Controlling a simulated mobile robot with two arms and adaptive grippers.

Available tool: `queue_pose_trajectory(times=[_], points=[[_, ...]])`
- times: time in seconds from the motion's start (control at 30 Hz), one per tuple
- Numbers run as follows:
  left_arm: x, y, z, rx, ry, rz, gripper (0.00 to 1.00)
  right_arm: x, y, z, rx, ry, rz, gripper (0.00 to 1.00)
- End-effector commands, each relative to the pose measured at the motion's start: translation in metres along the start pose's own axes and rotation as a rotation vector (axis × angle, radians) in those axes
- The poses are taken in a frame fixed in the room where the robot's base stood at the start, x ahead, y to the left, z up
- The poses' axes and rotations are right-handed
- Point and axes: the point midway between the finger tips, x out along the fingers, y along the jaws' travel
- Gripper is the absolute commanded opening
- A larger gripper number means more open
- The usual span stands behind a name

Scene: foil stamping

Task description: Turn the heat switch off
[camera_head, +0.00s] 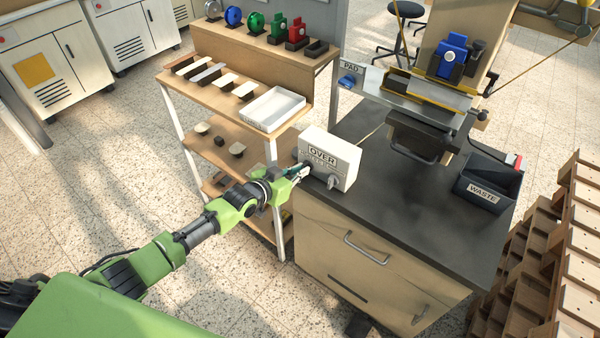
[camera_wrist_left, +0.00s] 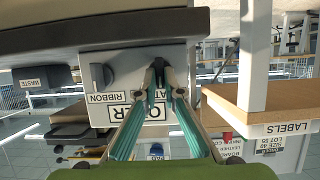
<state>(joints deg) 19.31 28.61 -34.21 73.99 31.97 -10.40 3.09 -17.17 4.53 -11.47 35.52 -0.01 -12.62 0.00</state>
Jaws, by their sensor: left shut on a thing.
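A white control box (camera_head: 341,150) stands at the front left corner of the dark bench top, with an "OVER" label on its front. In the left wrist view, upside down, the box (camera_wrist_left: 128,72) shows a free dark knob (camera_wrist_left: 101,76) beside a "RIBBON" label. My left gripper (camera_head: 301,169) reaches the box's left knob from the front. In the wrist view its fingers (camera_wrist_left: 158,76) are shut on that dark heat switch, beside a partly hidden label ending in "AT". The fingers hide much of the switch, and its exact angle is unclear. My right gripper is out of view.
The free knob (camera_head: 333,182) sits just right of my gripper. A wooden shelf unit (camera_head: 240,50) with a white tray (camera_head: 270,108) stands close on the left. The stamping press (camera_head: 425,100) and a black waste bin (camera_head: 488,183) are behind and right. The front bench top is clear.

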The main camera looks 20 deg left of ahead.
Motion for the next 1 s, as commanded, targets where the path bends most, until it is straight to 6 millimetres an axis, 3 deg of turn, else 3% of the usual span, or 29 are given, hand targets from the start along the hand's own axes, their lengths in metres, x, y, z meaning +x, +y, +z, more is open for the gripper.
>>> queue_pose_trajectory(times=[0.47, 0.57, 1.0], points=[[-0.0001, -0.0002, 0.0008, -0.017, -0.002, 0.006, 0.00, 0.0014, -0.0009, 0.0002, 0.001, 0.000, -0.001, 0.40], [-0.0001, -0.0002, 0.0007, -0.017, -0.002, 0.006, 0.25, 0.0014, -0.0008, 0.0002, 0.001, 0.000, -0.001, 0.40], [-0.0040, 0.0000, 0.0006, -0.015, -0.001, 0.007, 0.25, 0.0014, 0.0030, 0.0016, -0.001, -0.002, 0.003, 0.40]])
